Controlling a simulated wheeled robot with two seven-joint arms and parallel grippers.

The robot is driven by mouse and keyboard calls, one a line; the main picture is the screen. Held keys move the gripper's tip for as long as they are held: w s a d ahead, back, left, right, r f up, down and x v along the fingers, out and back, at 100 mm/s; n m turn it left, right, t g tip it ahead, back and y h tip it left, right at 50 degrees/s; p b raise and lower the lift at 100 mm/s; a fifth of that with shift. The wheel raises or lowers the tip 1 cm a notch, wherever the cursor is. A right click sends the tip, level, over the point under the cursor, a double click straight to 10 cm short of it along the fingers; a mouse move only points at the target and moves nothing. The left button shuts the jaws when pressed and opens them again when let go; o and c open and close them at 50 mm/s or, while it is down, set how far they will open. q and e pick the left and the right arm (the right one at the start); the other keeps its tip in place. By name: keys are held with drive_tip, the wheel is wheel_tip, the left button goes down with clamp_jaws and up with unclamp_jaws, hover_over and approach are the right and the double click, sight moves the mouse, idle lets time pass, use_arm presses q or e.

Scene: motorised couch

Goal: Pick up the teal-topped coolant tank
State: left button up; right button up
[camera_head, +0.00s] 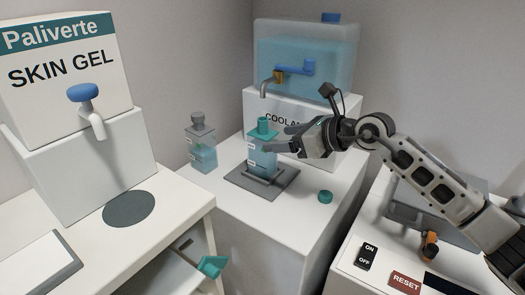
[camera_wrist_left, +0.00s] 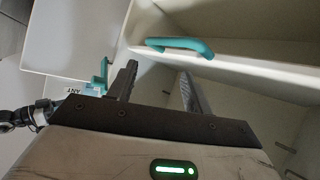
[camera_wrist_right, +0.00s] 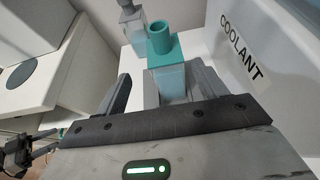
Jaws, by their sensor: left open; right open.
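The coolant tank (camera_head: 262,160) has a teal top and a clear body with pale blue liquid. It stands upright on a grey base plate (camera_head: 240,181) on the white counter. My right gripper (camera_head: 275,139) is open and comes in from the right at the tank's upper part. In the right wrist view the tank (camera_wrist_right: 170,82) shows between the two fingers; I cannot tell whether they touch it. My left gripper (camera_wrist_left: 157,75) is open and empty in its wrist view. It is not visible in the head view.
A grey-topped bottle (camera_head: 202,148) stands left of the tank. A loose teal cap (camera_head: 325,196) lies to the right. Behind stands the coolant dispenser (camera_head: 330,65) with its spout. A teal handle (camera_wrist_left: 180,46) is near my left gripper. A skin gel dispenser (camera_head: 70,130) stands at left.

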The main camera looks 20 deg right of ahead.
sight(270, 135)
drive_tip(key=shift+w+d+x, duration=0.1)
drive_tip(key=shift+w+x, duration=0.05)
drive_tip(key=shift+x, duration=1.6)
drive_tip(key=shift+w+d+x, duration=0.1)
drive_tip(key=shift+x, duration=1.65)
drive_tip(key=shift+r, duration=0.15)
drive_tip(key=c, duration=1.3)
drive_tip(key=shift+r, duration=0.1)
drive_tip(key=shift+c, duration=0.4)
drive_tip(key=shift+r, duration=0.1)
